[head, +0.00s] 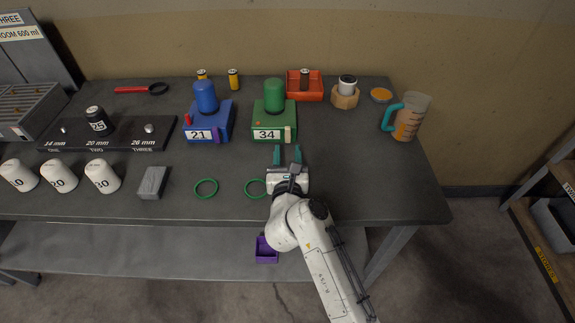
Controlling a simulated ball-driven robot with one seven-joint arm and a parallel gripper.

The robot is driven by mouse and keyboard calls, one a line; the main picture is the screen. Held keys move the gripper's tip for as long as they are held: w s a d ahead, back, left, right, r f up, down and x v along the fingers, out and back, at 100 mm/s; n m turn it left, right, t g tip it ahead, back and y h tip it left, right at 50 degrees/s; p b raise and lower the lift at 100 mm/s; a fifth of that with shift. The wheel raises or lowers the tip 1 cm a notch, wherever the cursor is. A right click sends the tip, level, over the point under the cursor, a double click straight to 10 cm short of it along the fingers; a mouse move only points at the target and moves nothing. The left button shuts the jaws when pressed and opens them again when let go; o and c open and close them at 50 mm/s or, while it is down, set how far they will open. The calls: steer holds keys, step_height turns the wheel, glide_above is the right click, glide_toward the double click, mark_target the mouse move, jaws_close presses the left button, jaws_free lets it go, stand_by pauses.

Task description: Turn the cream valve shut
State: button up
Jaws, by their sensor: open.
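A small cream piece (288,133), which looks like the cream valve, stands upright at the front right corner of the green drum base (272,107), beside the label 34. My gripper (287,155) has teal fingers spread apart. It is in front of the green base, just below the cream piece in the head view, pointing toward it. Nothing shows between the fingers. I cannot tell whether the fingertips touch anything or how high they are. The blue drum base (232,117), labelled 21, stands to the left with a purple piece (216,136) at its front right.
Two green rings (206,197) lie on the table (350,205), one close left of my wrist. A grey block (152,182) and several white numbered weights (103,178) are further left. A jug (411,118) stands at the right. The table right of my gripper is clear.

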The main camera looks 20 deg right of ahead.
steer(key=shift+v, duration=2.15)
